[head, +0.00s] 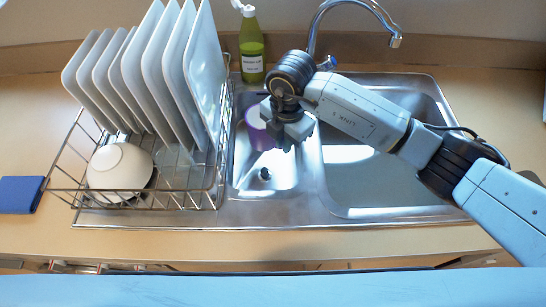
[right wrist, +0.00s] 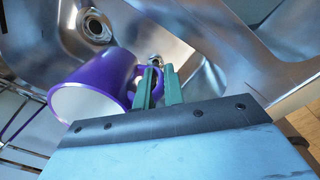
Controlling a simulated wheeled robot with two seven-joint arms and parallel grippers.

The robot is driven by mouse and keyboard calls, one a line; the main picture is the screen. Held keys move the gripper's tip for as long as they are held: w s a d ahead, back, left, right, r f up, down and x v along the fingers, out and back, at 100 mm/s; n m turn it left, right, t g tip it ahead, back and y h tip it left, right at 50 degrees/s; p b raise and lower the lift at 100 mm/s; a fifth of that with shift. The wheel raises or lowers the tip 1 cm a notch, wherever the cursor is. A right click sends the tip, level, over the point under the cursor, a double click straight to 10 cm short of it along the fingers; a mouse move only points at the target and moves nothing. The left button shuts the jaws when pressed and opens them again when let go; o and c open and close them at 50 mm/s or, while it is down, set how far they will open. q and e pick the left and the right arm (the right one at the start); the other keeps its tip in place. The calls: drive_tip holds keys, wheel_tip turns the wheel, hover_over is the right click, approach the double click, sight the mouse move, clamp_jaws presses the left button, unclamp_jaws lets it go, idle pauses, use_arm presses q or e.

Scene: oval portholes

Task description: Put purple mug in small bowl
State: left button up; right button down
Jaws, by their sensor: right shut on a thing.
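The purple mug (head: 257,128) is over the left sink basin, partly hidden by my right gripper (head: 286,138). In the right wrist view the mug (right wrist: 105,82) is tilted with its pale inside showing. The green fingers of my right gripper (right wrist: 158,88) are shut on it at its handle side; the exact contact is partly hidden. A white bowl (head: 120,168) sits in the front left of the dish rack, left of the mug and apart from it. My left gripper is not in view.
The wire dish rack (head: 178,200) holds several upright white plates (head: 158,70) and a clear glass (head: 178,165). A green soap bottle (head: 251,48) and a faucet (head: 352,8) stand behind the sink. The right basin (head: 370,185) is empty.

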drive_tip(key=shift+f, duration=4)
drive_tip(key=shift+f, duration=0.1)
drive_tip(key=c, duration=1.5)
unclamp_jaws()
drive_tip(key=shift+f+b, duration=0.1)
drive_tip(key=shift+b, duration=0.2)
drive_tip(key=r, duration=1.2)
drive_tip(key=shift+s+d+r+p, duration=0.15)
drive_tip(key=shift+s+r+p, duration=0.05)
drive_tip(key=shift+p, duration=0.15)
